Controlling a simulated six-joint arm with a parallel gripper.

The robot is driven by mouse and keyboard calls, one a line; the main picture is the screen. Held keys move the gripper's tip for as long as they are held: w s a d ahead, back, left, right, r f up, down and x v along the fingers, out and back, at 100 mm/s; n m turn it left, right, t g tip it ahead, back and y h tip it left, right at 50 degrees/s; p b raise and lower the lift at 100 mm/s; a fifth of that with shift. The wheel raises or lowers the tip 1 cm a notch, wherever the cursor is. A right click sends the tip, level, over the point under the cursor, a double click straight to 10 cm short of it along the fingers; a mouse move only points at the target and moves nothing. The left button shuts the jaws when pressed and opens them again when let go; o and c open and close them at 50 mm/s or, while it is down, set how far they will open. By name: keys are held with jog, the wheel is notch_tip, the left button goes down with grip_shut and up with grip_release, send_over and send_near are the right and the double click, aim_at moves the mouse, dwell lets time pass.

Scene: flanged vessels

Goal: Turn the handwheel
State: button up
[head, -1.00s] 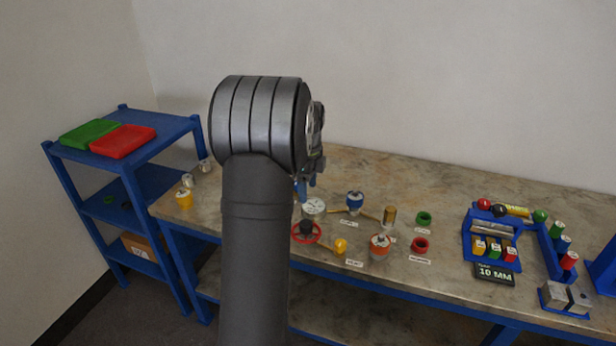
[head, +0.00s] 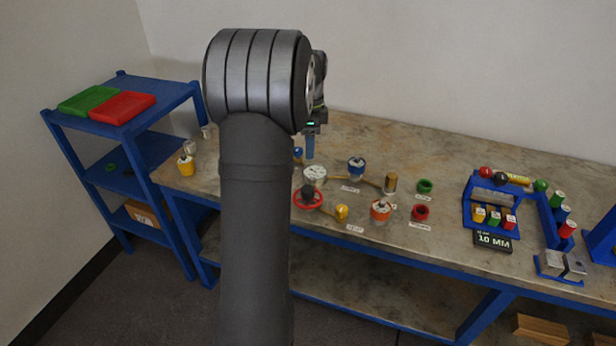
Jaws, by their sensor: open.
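A red handwheel (head: 296,199) with a dark hub lies on the bench, just right of my arm. A silver flanged vessel (head: 315,174) stands right behind it, and a yellow knob (head: 341,212) is close to its right. My gripper (head: 310,157) hangs above the bench, behind the handwheel in the picture, with blue fingers pointing down. It is apart from the wheel and holds nothing that I can see. A small blue ball (head: 298,152) shows just left of the fingers. My arm hides the bench to the left of the wheel.
A blue-topped vessel (head: 356,165), a brass cylinder (head: 390,183), an orange-topped vessel (head: 381,210), a green ring (head: 425,186) and a red ring (head: 421,212) stand right of the wheel. A blue rack (head: 466,220) is further right. The back of the bench is clear.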

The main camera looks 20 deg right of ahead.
aim_at(308, 189)
jog(key=f+n, duration=0.5)
jog(key=n, duration=0.3)
jog(key=f+n, duration=0.6)
jog(key=n, duration=0.3)
jog(key=f+n, duration=0.5)
jog(key=n, duration=0.4)
jog(key=shift+w+a+f, duration=0.2)
jog(key=c, duration=1)
